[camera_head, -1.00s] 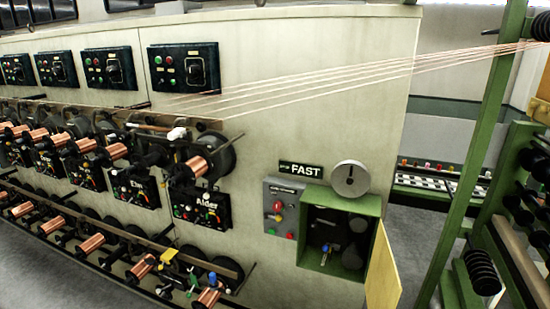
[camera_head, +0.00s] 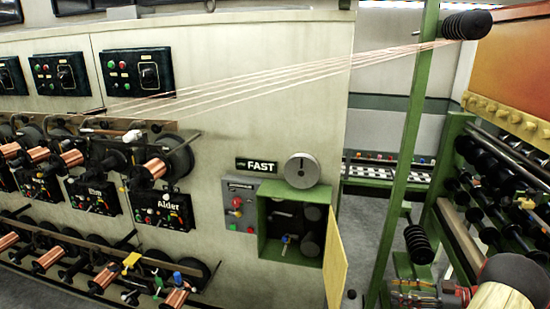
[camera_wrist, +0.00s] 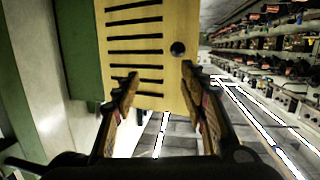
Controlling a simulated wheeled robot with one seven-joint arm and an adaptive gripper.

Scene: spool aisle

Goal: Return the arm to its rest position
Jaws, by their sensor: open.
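My gripper (camera_wrist: 158,98) shows in the wrist view with its two fingers apart and nothing between them. A yellow slotted panel (camera_wrist: 150,45) with a dark round knob stands beyond the fingertips; I cannot tell whether they touch it. In the head view my arm shows only partly at the lower right corner, and my gripper cannot be made out there.
A green box (camera_head: 290,232) has its yellow door (camera_head: 336,262) swung open. A green post (camera_head: 405,150) and a rack of black spools (camera_head: 490,190) stand at the right. Copper wires (camera_head: 270,80) cross overhead. Grey floor shows in the wrist view (camera_wrist: 180,135).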

